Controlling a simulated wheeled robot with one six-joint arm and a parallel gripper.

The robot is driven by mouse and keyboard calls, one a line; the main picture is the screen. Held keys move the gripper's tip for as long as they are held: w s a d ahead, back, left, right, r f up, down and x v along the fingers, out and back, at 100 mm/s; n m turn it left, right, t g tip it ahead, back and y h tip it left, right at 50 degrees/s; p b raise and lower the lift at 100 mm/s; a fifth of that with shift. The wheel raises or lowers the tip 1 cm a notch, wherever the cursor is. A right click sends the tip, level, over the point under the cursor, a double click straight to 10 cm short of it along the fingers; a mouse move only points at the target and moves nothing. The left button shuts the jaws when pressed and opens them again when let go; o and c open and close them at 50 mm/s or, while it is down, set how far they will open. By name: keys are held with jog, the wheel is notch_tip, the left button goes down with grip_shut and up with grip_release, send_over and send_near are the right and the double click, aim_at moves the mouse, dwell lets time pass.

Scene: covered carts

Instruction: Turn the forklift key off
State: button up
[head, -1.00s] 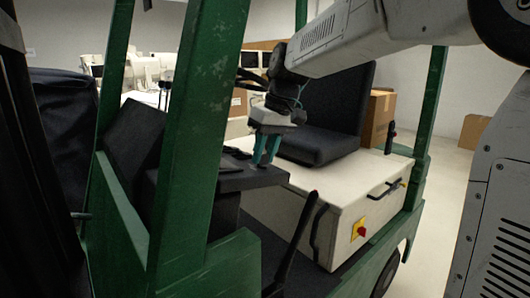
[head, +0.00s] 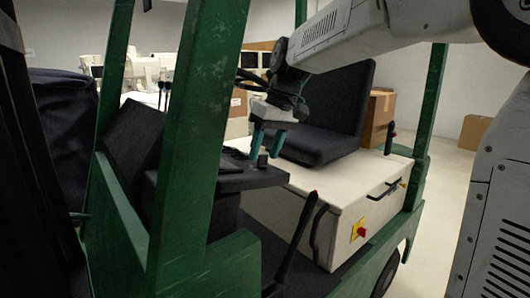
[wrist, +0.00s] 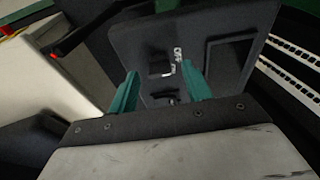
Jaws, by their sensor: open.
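My gripper (head: 265,154) is open, its two teal fingers apart just above the dark console (head: 225,181) of the green forklift. A small dark upright knob (head: 263,161), possibly the key switch, stands on the console below and between the fingertips. In the wrist view, my gripper (wrist: 160,72) points at the console panel (wrist: 225,25). A small dark part (wrist: 171,97) shows between the fingers there, with pale markings (wrist: 178,55) beyond it. I cannot make out the key itself or which way it is turned.
A green post (head: 195,140) rises left of the console. The black seat (head: 325,120) is behind my gripper, above a white housing (head: 300,205) with a red knob on a yellow plate (head: 358,231). A black lever with a red tip (head: 300,235) stands in front.

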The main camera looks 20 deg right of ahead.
jog(key=v, duration=0.6)
jog(key=shift+r, duration=0.35)
jog(key=f, duration=0.1)
jog(key=f+m, duration=0.1)
jog(key=s+f, duration=0.1)
jog(key=shift+s+d, duration=0.1)
jog(key=shift+d, duration=0.25)
jog(key=s+f+m+h, duration=0.1)
jog(key=s+f, duration=0.3)
jog(key=s, duration=0.5)
jog(key=s+f+h, duration=0.1)
jog(key=s+f, duration=0.4)
jog(key=s, duration=0.4)
jog(key=s+f+m+h, duration=0.1)
jog(key=s+f, duration=0.4)
jog(key=s, duration=0.5)
jog(key=shift+d+m, duration=0.15)
jog(key=shift+m, duration=0.15)
jog(key=shift+f, duration=0.1)
